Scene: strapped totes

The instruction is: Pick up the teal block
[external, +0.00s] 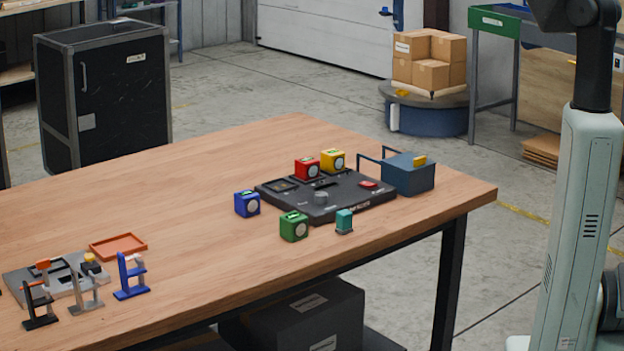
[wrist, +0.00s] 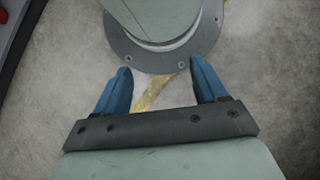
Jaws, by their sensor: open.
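The teal block (external: 344,220) stands upright on the wooden table near its front edge, on a small grey base. It is just in front of the black control panel and right of the green cube. My gripper (wrist: 160,88) shows in the wrist view with its two blue fingers apart and nothing between them. Below it are the concrete floor and a round flange of my own arm. My gripper is outside the external view, and the teal block is not in the wrist view.
Around the black panel (external: 328,205) are a green cube (external: 294,226), a blue cube (external: 247,204), a red cube (external: 307,168), a yellow cube (external: 332,161) and a dark blue box (external: 408,174). An orange tray (external: 118,246) and small stands are at left. The table's middle (external: 190,200) is clear.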

